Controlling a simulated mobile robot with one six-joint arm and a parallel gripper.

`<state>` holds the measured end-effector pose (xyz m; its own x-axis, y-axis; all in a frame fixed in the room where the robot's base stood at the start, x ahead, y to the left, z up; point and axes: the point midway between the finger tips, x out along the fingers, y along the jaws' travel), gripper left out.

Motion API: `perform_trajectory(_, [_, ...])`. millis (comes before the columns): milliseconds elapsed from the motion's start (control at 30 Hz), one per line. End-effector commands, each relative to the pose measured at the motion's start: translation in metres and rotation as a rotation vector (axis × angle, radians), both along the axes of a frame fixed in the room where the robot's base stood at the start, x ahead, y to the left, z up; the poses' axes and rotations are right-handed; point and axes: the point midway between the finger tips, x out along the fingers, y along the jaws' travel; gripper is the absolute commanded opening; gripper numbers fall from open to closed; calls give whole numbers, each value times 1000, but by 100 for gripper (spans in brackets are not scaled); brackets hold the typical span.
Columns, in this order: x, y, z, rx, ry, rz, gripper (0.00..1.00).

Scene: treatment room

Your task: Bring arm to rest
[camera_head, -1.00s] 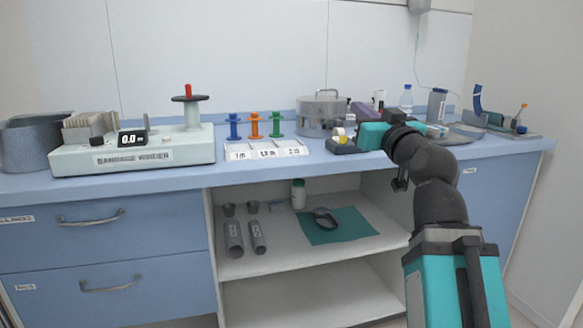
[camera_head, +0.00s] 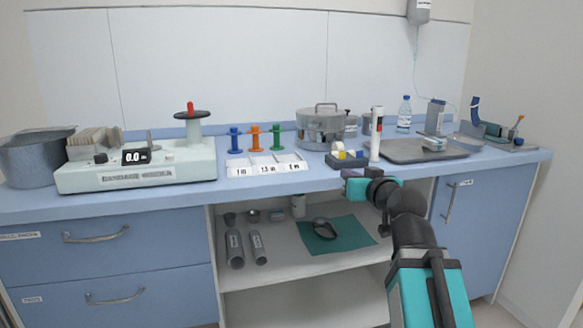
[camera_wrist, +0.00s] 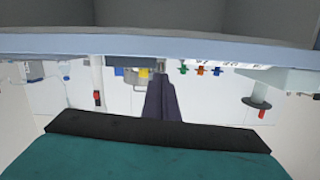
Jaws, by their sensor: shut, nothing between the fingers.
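My arm with its teal and black links shows at the lower right of the head view. My gripper (camera_head: 350,174) is at the counter's front edge, below the small dark box and the white cylinder. Its dark purple fingers also show in the wrist view (camera_wrist: 162,98), pressed together with nothing between them. From the head view I cannot tell how far it stands from the edge.
The blue counter (camera_head: 110,204) carries a bandage winder (camera_head: 140,170), colored spools (camera_head: 255,140), a steel pot (camera_head: 320,128), a small dark box (camera_head: 345,160), a white cylinder (camera_head: 376,135) and a grey tray (camera_head: 400,152). Below is an open shelf (camera_head: 285,262) with a green cloth (camera_head: 345,238).

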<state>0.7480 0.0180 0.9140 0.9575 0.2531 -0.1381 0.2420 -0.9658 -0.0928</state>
Motion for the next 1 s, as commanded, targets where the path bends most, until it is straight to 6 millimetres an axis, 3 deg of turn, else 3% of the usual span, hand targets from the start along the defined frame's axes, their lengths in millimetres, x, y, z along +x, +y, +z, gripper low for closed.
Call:
perform_trajectory(200, [14, 2, -54, -5, 140, 3, 0])
perform_trajectory(500, [18, 4, -132, -16, 329, 5, 0])
perform_trajectory(1000, [-9, 7, -257, -41, 643, 2, 0])
